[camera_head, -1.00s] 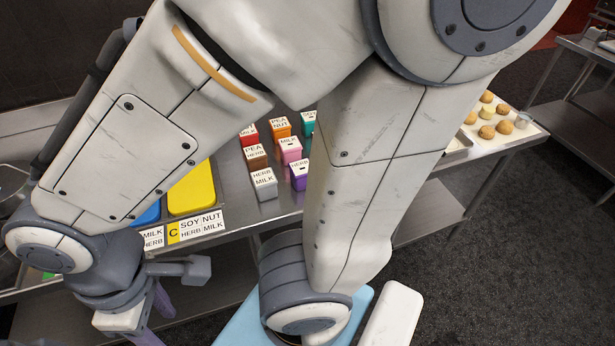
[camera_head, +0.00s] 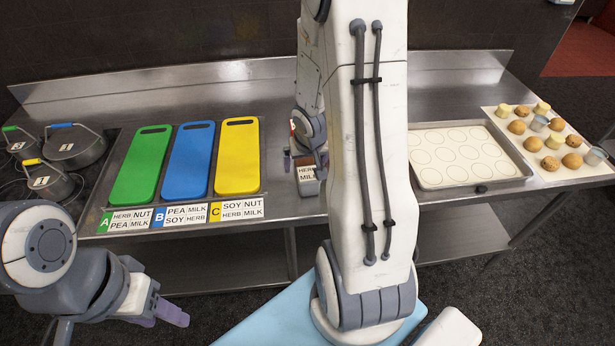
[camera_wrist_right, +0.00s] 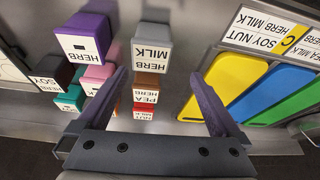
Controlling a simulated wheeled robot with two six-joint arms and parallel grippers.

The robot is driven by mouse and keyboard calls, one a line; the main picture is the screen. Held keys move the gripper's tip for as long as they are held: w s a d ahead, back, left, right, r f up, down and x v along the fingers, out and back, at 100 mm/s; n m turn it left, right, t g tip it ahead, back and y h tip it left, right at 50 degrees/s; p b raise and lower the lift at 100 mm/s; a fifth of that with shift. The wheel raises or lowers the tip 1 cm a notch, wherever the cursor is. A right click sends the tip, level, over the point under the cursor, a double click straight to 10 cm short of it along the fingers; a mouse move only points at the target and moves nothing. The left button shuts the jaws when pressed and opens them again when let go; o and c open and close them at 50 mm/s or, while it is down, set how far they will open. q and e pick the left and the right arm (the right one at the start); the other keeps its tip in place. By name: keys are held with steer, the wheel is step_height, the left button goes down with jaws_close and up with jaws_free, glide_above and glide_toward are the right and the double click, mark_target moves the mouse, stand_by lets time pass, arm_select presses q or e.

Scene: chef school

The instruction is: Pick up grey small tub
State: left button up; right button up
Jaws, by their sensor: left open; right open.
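The grey small tub (camera_wrist_right: 152,50), labelled HERB MILK, stands on the steel counter in the right wrist view, upside down in the picture. Its label front also shows in the head view (camera_head: 308,174), with my right arm and gripper covering the rest. My right gripper (camera_wrist_right: 158,75) is open and empty, its fingers pointing toward the tub's row. The tub appears just beyond the fingertips, roughly centred between them; I cannot tell the exact gap. My left gripper (camera_head: 170,312) is open and low at the left, in front of the counter, away from the tub.
A purple tub (camera_wrist_right: 85,42), pink tub (camera_wrist_right: 100,75), brown tub (camera_wrist_right: 147,88) and red tub (camera_wrist_right: 145,113) stand close by. Green (camera_head: 140,165), blue (camera_head: 188,160) and yellow boards (camera_head: 237,157) lie left. Pots (camera_head: 75,147) stand far left; a baking tray (camera_head: 470,185) lies right.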

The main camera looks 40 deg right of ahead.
mark_target(309, 174)
steer(key=f, duration=0.1)
steer(key=d+f+b, duration=0.1)
steer(key=f, duration=0.1)
steer(key=w+d+f, duration=0.1)
steer(key=shift+d+f, duration=0.15)
steer(key=shift+w+f, duration=0.1)
steer(key=shift+f, duration=0.25)
steer(key=shift+p+x, duration=0.65)
steer(key=shift+x, duration=1.6)
steer(key=shift+f, duration=0.6)
steer(key=c, duration=1.5)
steer(key=shift+r, duration=0.15)
